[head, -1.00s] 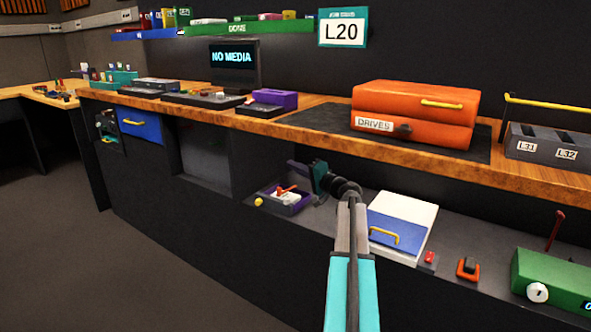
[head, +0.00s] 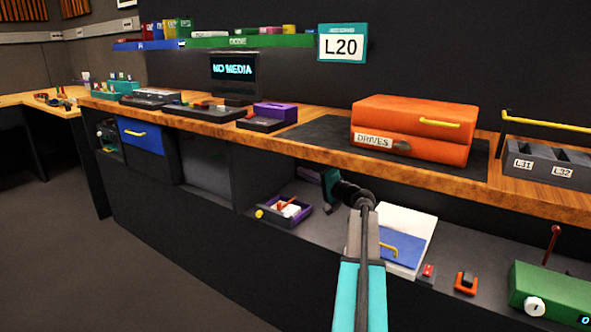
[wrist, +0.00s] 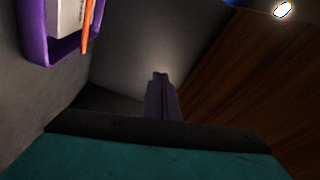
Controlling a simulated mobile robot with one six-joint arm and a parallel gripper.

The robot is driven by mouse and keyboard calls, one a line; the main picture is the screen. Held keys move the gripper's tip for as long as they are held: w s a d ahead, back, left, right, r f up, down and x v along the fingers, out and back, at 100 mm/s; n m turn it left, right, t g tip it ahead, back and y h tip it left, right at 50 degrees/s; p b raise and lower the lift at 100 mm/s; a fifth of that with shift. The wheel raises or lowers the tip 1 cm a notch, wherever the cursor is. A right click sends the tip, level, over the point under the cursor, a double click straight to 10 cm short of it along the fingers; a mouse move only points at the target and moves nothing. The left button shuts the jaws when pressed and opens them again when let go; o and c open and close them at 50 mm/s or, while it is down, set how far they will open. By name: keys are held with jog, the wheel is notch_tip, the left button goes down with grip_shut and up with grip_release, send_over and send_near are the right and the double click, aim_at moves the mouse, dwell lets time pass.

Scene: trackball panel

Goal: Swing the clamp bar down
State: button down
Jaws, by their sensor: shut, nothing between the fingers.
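A purple-framed tray (head: 300,218) sits low on the shelf under the bench, with a white block in it. An orange bar (head: 288,203) lies slanted over the white block; I cannot tell how far it is raised. In the wrist view the purple frame (wrist: 35,35) and the orange bar (wrist: 89,25) show at the upper left, cut off by the picture edge. My gripper (head: 303,173) is above and behind the tray, apart from it. Its fingers (wrist: 159,78) are shut and empty, and point at bare grey wall.
A yellow knob (head: 259,214) is at the tray's left. A wooden bench top (head: 330,150) overhangs the shelf close above my gripper. A white panel with a blue cover (head: 420,230) lies right of my arm, near a green box (head: 550,295).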

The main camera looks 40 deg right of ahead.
jog(key=shift+s+d+f+p, duration=0.15)
jog(key=shift+s+f, duration=0.05)
jog(key=shift+s, duration=0.65)
jog(key=shift+s+d+f+p, duration=0.15)
jog(key=shift+s+d, duration=0.05)
jog(key=shift+s, duration=0.65)
jog(key=shift+s+d+f+p, duration=0.15)
jog(key=shift+s+f, duration=0.05)
jog(key=shift+s, duration=0.65)
